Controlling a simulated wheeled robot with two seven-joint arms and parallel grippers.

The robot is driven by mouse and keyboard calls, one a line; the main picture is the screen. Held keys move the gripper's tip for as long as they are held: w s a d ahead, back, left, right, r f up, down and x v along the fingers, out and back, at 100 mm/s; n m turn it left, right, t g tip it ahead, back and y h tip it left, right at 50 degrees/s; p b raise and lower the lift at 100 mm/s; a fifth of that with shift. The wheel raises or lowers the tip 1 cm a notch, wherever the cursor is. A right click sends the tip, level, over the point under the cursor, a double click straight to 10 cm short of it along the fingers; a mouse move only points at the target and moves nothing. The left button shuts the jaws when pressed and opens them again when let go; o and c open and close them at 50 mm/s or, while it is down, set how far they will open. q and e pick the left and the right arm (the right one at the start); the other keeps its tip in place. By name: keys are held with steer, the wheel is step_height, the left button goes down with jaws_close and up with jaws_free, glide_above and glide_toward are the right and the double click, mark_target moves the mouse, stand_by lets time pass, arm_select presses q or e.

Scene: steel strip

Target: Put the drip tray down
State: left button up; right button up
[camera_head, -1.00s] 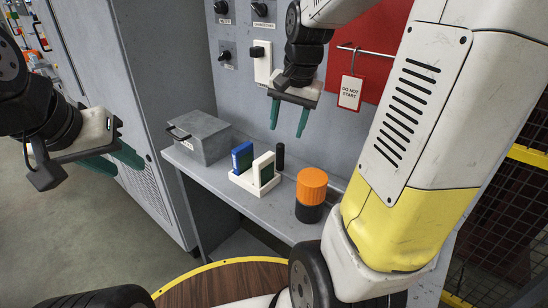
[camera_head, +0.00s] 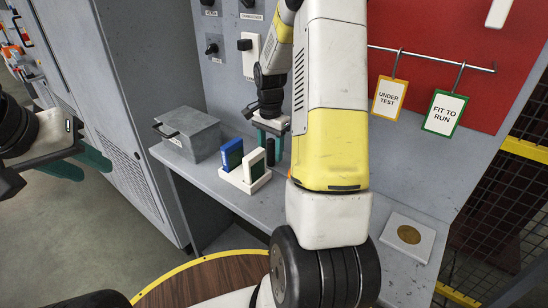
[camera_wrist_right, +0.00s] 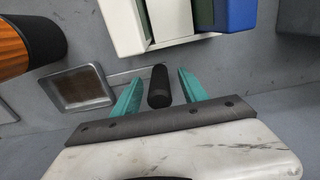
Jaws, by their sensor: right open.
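A shallow square metal tray with a brown inside, which looks like the drip tray (camera_wrist_right: 78,88), lies flat on the grey surface in the right wrist view. In the head view the right gripper (camera_head: 268,138) is low over the bench, partly behind my arm. My left gripper (camera_head: 82,164) is open and empty at the left.
A white holder (camera_head: 236,183) with a blue (camera_head: 231,154) and a white block (camera_head: 253,166) stands beside the right gripper. An orange-and-black cylinder (camera_wrist_right: 28,42) is near the tray. A grey box (camera_head: 190,137) stands left, a square plate with brass disc (camera_head: 408,236) right. Tags hang above.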

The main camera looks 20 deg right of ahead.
step_height(320, 180, down, 2)
steer(key=shift+f, duration=0.15)
jaws_close()
stand_by(0.4)
